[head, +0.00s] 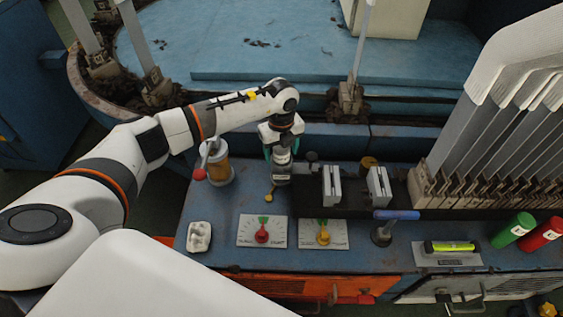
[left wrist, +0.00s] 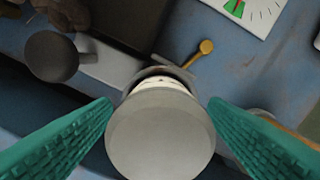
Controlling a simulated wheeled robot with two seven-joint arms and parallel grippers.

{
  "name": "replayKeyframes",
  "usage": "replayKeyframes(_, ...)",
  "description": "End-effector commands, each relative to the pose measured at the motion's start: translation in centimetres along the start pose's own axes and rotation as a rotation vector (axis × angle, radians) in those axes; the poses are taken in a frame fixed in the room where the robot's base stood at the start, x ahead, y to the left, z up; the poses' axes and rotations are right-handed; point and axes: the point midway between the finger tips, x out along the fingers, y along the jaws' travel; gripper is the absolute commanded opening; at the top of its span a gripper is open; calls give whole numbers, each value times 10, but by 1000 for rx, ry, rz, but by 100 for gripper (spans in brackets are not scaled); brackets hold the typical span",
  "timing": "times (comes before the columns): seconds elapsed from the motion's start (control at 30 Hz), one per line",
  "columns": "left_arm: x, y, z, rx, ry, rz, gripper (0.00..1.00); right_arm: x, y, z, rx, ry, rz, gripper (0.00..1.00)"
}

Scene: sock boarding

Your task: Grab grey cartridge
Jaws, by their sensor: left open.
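The grey cartridge (left wrist: 160,136) shows in the left wrist view as a round, flat-topped grey cylinder. A pale band and a dark ring-shaped seat show beyond its top. In the head view it is a small pale cylinder (head: 282,157) on the blue bench, partly hidden by my gripper. My left gripper (head: 282,150) is over it, pointing down. Its green ridged fingers (left wrist: 160,132) are open, one on each side of the cartridge, with a visible gap in the wrist view. My right gripper is not in view.
A yellow-knobbed lever (left wrist: 205,47) and a dark round knob (left wrist: 50,57) are close by. An amber jar (head: 217,168) stands left. Grey upright blocks (head: 331,186), a blue-handled lever (head: 396,215), and green (head: 512,230) and red (head: 541,234) cartridges are right.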

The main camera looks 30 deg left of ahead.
Motion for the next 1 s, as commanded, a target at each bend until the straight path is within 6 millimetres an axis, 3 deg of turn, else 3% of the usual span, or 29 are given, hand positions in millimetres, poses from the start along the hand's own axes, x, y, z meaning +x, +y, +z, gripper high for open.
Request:
replayKeyframes(0.1,0,0,0,0,0,0,68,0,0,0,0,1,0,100)
replayKeyframes(0.4,-1,0,0,-1,0,0,20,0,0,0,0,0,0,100)
replayKeyframes(0.83,-12,0,-1,-1,1,0,20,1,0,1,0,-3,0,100)
replayKeyframes(1.0,-36,0,-1,-2,2,2,20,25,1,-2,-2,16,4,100)
